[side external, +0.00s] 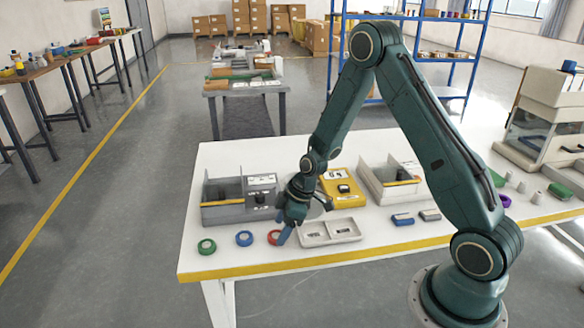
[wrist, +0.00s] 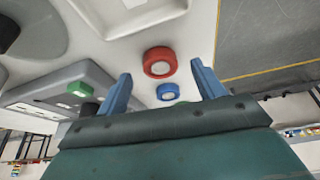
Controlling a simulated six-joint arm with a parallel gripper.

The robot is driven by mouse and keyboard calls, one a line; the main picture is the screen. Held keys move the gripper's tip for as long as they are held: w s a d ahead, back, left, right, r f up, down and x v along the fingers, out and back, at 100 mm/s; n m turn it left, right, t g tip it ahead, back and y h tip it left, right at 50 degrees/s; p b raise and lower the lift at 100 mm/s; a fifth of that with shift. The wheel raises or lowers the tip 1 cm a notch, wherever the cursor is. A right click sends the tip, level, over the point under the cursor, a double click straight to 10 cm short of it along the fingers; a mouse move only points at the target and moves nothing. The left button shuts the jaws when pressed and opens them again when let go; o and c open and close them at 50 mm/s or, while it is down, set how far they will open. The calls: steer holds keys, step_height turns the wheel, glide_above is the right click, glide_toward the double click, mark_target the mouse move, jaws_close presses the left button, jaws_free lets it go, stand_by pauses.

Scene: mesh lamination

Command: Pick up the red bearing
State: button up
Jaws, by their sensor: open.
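The red bearing (side external: 273,238) is a small ring lying flat on the white table near its front edge. In the wrist view the red bearing (wrist: 150,57) shows its pale centre and lies between the lines of the two blue fingers, at about the level of their tips. My gripper (side external: 284,240) points down right beside the bearing in the side view and hides part of its right side. In the wrist view my gripper (wrist: 161,70) is open, with a gap on both sides of the bearing. I cannot tell the exact height of the fingertips over the table.
A blue bearing (side external: 244,239) and a green bearing (side external: 206,246) lie left of the red one. A pale two-pocket tray (side external: 315,240) is close on the right. A grey bin (side external: 222,213) stands behind, with a yellow box (side external: 342,190) farther back. The yellow front edge is near.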

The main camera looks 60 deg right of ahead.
steer(key=shift+x, duration=1)
steer(key=shift+r, duration=0.1)
steer(key=c, duration=1.1)
step_height(320, 180, up, 20)
stand_by(0.4)
